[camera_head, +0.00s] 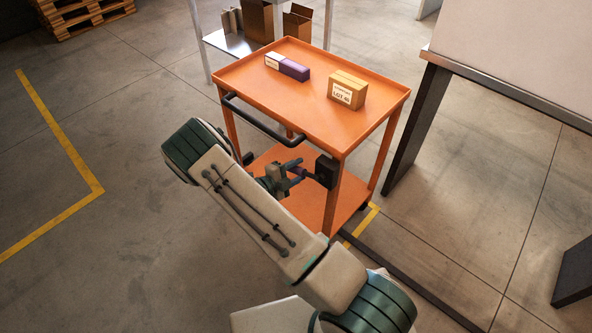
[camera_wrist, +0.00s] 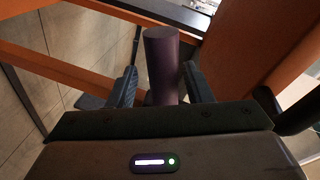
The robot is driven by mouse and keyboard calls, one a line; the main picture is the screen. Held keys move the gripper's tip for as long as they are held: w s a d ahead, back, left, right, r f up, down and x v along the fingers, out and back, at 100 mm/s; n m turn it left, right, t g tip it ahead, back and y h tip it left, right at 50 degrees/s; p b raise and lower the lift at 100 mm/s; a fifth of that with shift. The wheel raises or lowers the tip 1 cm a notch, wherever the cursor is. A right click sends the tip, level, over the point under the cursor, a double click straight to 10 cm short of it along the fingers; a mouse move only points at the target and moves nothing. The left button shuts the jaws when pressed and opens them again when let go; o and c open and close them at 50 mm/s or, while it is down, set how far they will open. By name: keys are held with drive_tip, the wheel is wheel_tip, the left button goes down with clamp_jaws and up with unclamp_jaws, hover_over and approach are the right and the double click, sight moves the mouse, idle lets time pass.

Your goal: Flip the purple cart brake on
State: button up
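The orange cart (camera_head: 262,92) stands in the middle of the head view, with a black brake box (camera_head: 327,171) on its near right leg. The purple brake lever (camera_head: 298,171) sticks out from this box towards my gripper (camera_head: 287,176). In the wrist view the lever (camera_wrist: 161,62) is a purple cylinder standing between the two blue-black fingers of my gripper (camera_wrist: 160,84). The fingers are open, one on each side of the lever. A small gap shows on the left; contact on the right is hard to tell. The lever's base is partly hidden by my gripper.
On the cart's top lie a white-and-purple box (camera_head: 288,67) and a cardboard box (camera_head: 347,90). A black push handle (camera_head: 262,122) runs along the cart's near edge, above my gripper. A dark-legged table (camera_head: 415,125) stands to the right.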

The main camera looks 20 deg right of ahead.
drive_tip(key=shift+r, duration=0.1)
drive_tip(key=v, duration=1.3)
drive_tip(key=shift+s+a+b, duration=0.2)
drive_tip(key=shift+a+b, duration=0.1)
drive_tip(key=shift+a, duration=0.05)
drive_tip(key=shift+r, duration=0.1)
drive_tip(key=s+d+r+m+g+y+p, duration=0.1)
drive_tip(key=s+d+r+m+g+y, duration=0.25)
drive_tip(key=r+m, duration=0.65)
drive_tip(key=s+d+r+m+g+y+p, duration=0.25)
drive_tip(key=s+d+r+m+g, duration=0.2)
drive_tip(key=r+m, duration=0.55)
drive_tip(key=s+r+m+t+y+p, duration=0.1)
drive_tip(key=s+r+m+t+y, duration=0.3)
drive_tip(key=m, duration=2.1)
drive_tip(key=shift+s+r+y+p, duration=0.35)
drive_tip(key=shift+s+r+y, duration=2.15)
drive_tip(key=shift+s+r, duration=2.4)
drive_tip(key=shift+s+f, duration=0.1)
drive_tip(key=shift+f, duration=0.05)
